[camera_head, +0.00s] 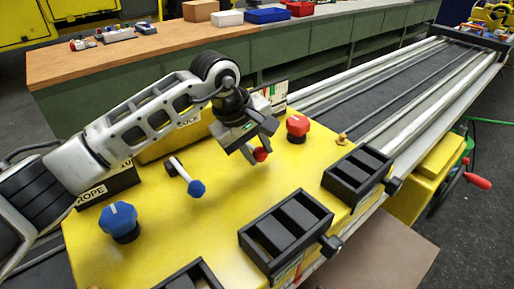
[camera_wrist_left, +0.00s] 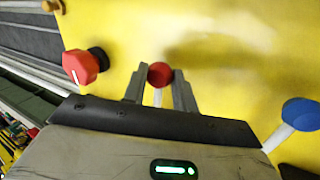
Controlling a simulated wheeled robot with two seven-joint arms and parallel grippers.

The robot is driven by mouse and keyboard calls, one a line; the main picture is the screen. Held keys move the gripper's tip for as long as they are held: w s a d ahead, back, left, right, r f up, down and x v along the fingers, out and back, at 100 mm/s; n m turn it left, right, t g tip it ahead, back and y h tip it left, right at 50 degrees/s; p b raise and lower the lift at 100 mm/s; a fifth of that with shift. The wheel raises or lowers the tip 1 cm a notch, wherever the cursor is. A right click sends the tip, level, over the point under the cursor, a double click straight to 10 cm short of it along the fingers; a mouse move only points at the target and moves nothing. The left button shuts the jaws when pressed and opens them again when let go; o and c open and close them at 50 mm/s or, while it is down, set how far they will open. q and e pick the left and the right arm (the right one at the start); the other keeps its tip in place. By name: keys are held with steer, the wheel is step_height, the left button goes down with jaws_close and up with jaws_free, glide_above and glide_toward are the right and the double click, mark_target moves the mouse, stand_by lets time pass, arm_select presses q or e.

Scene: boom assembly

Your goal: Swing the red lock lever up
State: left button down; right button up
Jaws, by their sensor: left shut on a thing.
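The red lock lever has a round red ball (camera_head: 261,154) on a thin pale shaft, on top of the yellow housing. In the left wrist view the red ball (camera_wrist_left: 160,74) shows between the fingertips, with a bit of the shaft (camera_wrist_left: 158,97) below it. My left gripper (camera_head: 254,151) reaches down from the left and is shut on the lever at its ball end; its fingers also show in the left wrist view (camera_wrist_left: 159,84). The gripper hides the lever's base in the head view. My right gripper is not in view.
A red faceted knob (camera_head: 297,127) stands close to the right of the gripper. A blue-tipped lever (camera_head: 196,188) and a blue knob (camera_head: 120,222) stand to the left. Black slotted frames (camera_head: 287,232) line the housing's front edge. Long rails (camera_head: 400,90) run to the back right.

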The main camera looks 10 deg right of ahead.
arm_select(q)
steer(key=shift+r, duration=0.1)
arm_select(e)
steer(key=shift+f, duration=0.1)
arm_select(q)
steer(key=shift+w+a+r+g+h+b, duration=0.15)
steer(key=shift+w+r+g+h+b, duration=0.15)
steer(key=shift+r+g+h, duration=0.25)
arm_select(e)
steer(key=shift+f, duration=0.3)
arm_select(q)
steer(key=shift+w+a+r+n+g+h+b, duration=0.15)
steer(key=shift+r+n+g+h+b, duration=0.2)
steer(key=shift+r+g, duration=0.35)
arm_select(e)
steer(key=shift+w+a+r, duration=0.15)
arm_select(q)
steer(key=shift+w+a+r+n+g+h, duration=0.25)
steer(key=shift+w+r+g+h, duration=0.15)
steer(key=shift+r+g+h, duration=0.25)
steer(key=shift+w+a+r+n+g+h, duration=0.1)
steer(key=shift+w+a+r+g+h, duration=0.25)
steer(key=shift+r+g, duration=0.5)
